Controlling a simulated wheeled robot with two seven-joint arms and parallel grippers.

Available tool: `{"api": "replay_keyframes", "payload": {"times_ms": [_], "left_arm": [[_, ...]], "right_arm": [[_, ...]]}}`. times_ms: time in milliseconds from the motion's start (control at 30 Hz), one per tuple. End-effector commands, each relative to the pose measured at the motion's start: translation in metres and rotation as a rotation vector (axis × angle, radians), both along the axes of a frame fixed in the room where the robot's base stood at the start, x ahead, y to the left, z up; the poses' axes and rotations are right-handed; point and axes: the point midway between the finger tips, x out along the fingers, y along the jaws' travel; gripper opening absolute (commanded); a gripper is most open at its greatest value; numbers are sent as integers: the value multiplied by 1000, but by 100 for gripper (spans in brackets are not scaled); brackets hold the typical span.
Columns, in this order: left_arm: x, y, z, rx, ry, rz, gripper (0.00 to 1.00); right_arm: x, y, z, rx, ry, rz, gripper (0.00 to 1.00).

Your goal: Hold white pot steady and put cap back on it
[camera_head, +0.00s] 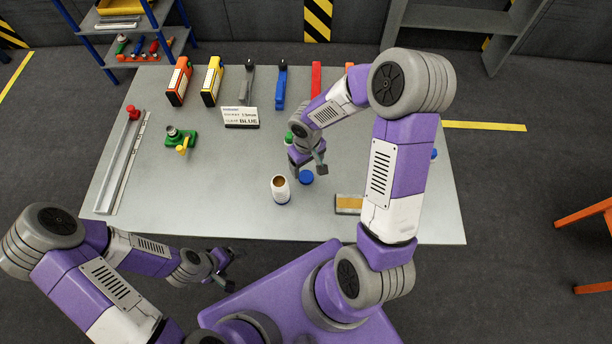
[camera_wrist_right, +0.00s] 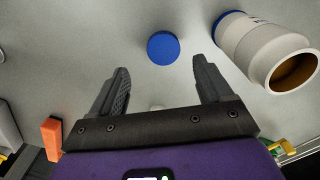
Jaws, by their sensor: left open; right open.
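The white pot (camera_head: 281,189) stands upright and uncapped near the middle front of the table, its brown inside showing. In the right wrist view the pot (camera_wrist_right: 262,48) has a blue band at its base. A round blue cap (camera_head: 306,177) lies on the table just right of the pot; in the right wrist view the cap (camera_wrist_right: 163,47) lies beyond the fingertips, between their lines. My right gripper (camera_head: 310,166) is open and empty above the table near the cap; its two fingers (camera_wrist_right: 160,75) show in the wrist view. My left gripper (camera_head: 224,270) is open and empty off the table's front edge.
A sign (camera_head: 240,117) reading BLUE stands behind. A green cap-like thing (camera_head: 289,137) is partly hidden by my right arm. A green and yellow device (camera_head: 181,139), a rail (camera_head: 122,165) and a tan block (camera_head: 349,204) lie on the table (camera_head: 225,205). Upright tools line the back.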

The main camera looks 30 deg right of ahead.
Motion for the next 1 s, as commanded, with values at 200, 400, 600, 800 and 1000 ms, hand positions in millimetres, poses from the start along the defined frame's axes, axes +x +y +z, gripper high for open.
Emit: {"api": "replay_keyframes", "payload": {"times_ms": [200,400,600,800,1000], "left_arm": [[0,0,-6,0,0,0,85],[0,0,-14,0,0,0,85],[0,0,-14,0,0,0,85],[0,0,-14,0,0,0,85],[0,0,-14,0,0,0,85]], "right_arm": [[-2,4,-20,2,4,1,79],[-2,6,-48,0,2,1,79],[-2,5,-52,0,-1,-1,79],[-2,5,-52,0,-1,0,79],[-2,5,-52,0,-1,0,55]]}}
